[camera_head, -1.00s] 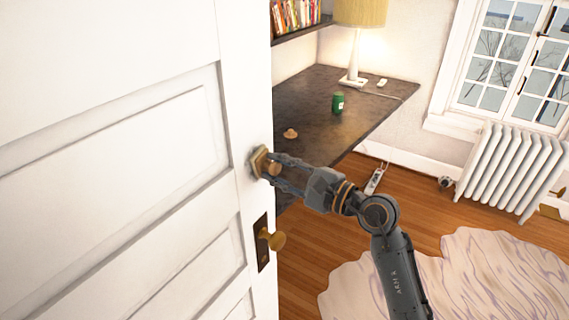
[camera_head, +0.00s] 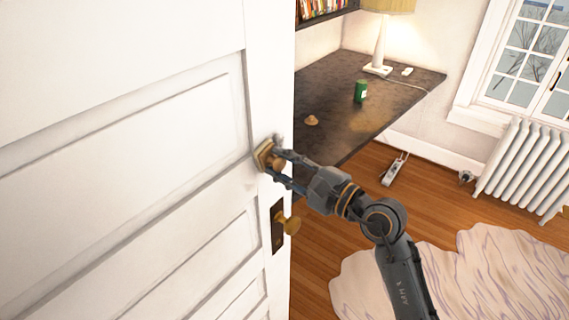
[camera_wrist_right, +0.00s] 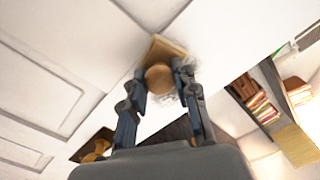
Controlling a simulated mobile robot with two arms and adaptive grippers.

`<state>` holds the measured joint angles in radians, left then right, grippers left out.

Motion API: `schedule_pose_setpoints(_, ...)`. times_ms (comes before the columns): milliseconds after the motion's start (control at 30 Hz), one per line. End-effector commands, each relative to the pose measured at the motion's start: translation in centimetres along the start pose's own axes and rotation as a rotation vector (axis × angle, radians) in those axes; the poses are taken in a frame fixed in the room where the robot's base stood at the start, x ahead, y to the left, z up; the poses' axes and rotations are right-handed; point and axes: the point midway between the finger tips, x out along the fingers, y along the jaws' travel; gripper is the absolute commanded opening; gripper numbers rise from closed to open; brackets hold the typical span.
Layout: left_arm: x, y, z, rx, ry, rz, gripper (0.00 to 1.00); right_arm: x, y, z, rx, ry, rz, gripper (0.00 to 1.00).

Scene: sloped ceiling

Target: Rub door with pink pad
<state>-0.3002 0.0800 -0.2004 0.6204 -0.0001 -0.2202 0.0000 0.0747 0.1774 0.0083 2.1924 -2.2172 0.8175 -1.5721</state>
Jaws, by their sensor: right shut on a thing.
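The white panelled door (camera_head: 120,140) fills the left of the head view, with a brass doorknob (camera_head: 292,226) low on its edge. My right gripper (camera_head: 276,170) is shut on the round wooden knob of a pad (camera_head: 262,154). The pad looks tan rather than pink and appears to lie against the door, above the doorknob. In the right wrist view the fingers (camera_wrist_right: 160,82) sit on both sides of the pad's knob, and the pad (camera_wrist_right: 163,46) shows beyond it. A grey smudge shows on the door beside the pad. My left gripper is out of view.
A dark desk (camera_head: 345,120) behind the door holds a green can (camera_head: 361,91), a lamp (camera_head: 381,50) and a small tan object (camera_head: 311,120). A radiator (camera_head: 522,170) stands under the window. A pale rug (camera_head: 450,275) covers the floor at right.

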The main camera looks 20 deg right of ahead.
Motion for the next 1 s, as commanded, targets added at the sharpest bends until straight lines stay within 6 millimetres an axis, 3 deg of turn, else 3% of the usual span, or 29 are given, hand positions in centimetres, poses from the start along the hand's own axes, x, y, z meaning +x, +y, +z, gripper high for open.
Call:
schedule_pose_setpoints(167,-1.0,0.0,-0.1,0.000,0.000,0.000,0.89,0.2,-1.1,0.6,-0.002,0.000,-0.001,0.04)
schedule_pose_setpoints(1000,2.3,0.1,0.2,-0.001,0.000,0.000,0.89,0.3,-3.4,-4.4,-0.003,0.003,-0.001,0.04)
